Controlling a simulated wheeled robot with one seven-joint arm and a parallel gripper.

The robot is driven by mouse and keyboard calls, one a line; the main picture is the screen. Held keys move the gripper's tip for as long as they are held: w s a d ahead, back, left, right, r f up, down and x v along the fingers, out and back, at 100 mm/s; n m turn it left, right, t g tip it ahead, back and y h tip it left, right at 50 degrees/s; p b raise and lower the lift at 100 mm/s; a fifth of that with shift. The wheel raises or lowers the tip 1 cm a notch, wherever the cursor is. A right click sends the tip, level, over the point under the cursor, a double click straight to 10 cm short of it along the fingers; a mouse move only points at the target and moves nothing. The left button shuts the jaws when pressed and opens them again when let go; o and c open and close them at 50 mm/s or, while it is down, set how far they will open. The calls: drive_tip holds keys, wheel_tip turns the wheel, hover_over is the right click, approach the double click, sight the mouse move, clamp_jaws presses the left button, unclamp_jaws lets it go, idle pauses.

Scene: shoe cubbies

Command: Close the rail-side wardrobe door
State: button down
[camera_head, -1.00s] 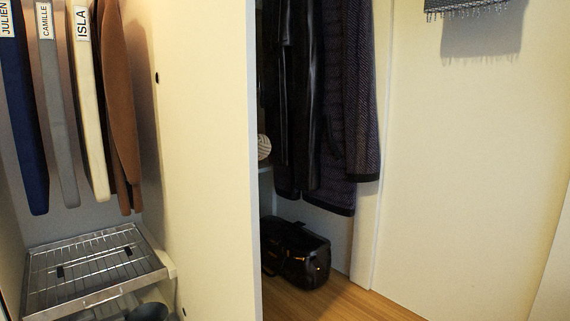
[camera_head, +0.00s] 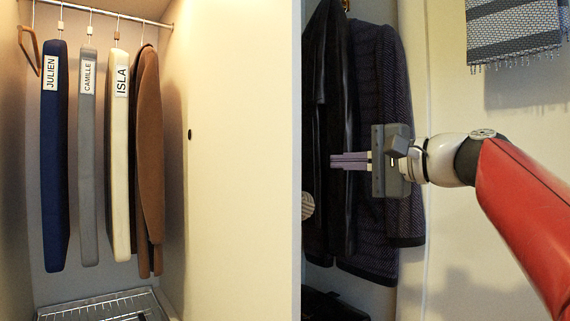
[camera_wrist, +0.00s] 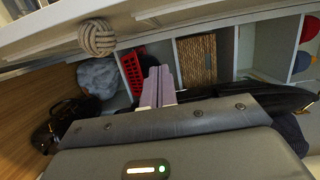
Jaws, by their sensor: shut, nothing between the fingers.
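The wardrobe (camera_head: 230,45) stands open at left in the head view, with a rail (camera_head: 105,12) inside. A tall cream panel (camera_head: 240,160), which looks like its open door seen from the inner face, sticks out toward me. A pale knotted ball knob (camera_head: 307,206) shows just past the panel's free edge. In the wrist view the knob (camera_wrist: 97,37) sits on a pale board (camera_wrist: 190,8). My gripper (camera_head: 333,161) is shut and empty, right of the panel edge, pointing left. Its purple fingers also show in the wrist view (camera_wrist: 158,70), apart from the knob.
Dark coats (camera_head: 375,90) hang close behind my gripper. Several labelled garments (camera_head: 120,150) hang from the rail above a wire rack (camera_head: 100,306). A striped towel (camera_head: 515,30) hangs at upper right. The wrist view shows cubbies with a red basket (camera_wrist: 132,70) and a black bag (camera_wrist: 75,118).

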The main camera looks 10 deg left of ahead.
sight(282, 157)
drive_tip(key=shift+w+a+r+p, duration=0.15)
drive_tip(key=shift+w+a, duration=0.15)
drive_tip(key=shift+a, duration=1.65)
drive_tip(key=shift+w+a+r+p, duration=0.1)
drive_tip(key=shift+w+a+p, duration=0.15)
drive_tip(key=shift+a, duration=1.65)
drive_tip(key=shift+w+a+r+p, duration=0.1)
drive_tip(key=shift+w+a, duration=0.25)
drive_tip(key=shift+a, duration=1.6)
